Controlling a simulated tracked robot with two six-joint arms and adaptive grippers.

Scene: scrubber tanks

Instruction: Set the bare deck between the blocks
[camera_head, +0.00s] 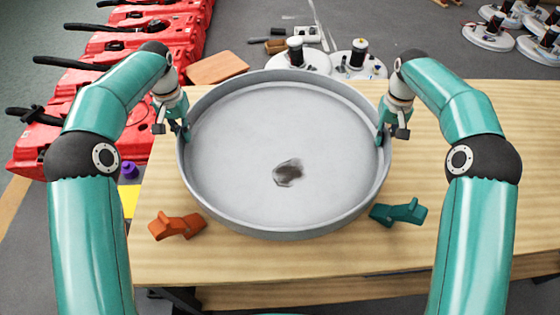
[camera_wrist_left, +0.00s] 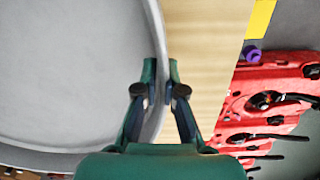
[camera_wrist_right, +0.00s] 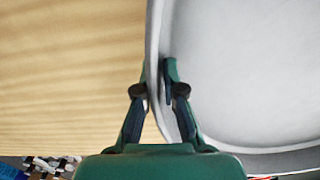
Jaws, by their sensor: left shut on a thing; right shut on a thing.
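The bare deck (camera_head: 240,130) is a wide round grey pan with a raised rim and a dark smudge inside. My left gripper (camera_head: 183,134) is shut on its left rim; the left wrist view shows the fingers (camera_wrist_left: 160,78) on both sides of the wall. My right gripper (camera_head: 382,136) is shut on the right rim, and its fingers (camera_wrist_right: 156,78) straddle the wall in the right wrist view. An orange block (camera_head: 177,226) lies at the deck's front left and a teal block (camera_head: 399,212) at its front right. I cannot tell whether the deck touches the table.
The wooden table (camera_head: 300,262) is clear along its front and right. Behind the deck are a brown board (camera_head: 217,67) and round white units with black motors (camera_head: 358,62). Red machines (camera_head: 125,75) stand left of the table; a purple cap (camera_head: 129,169) is at the left edge.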

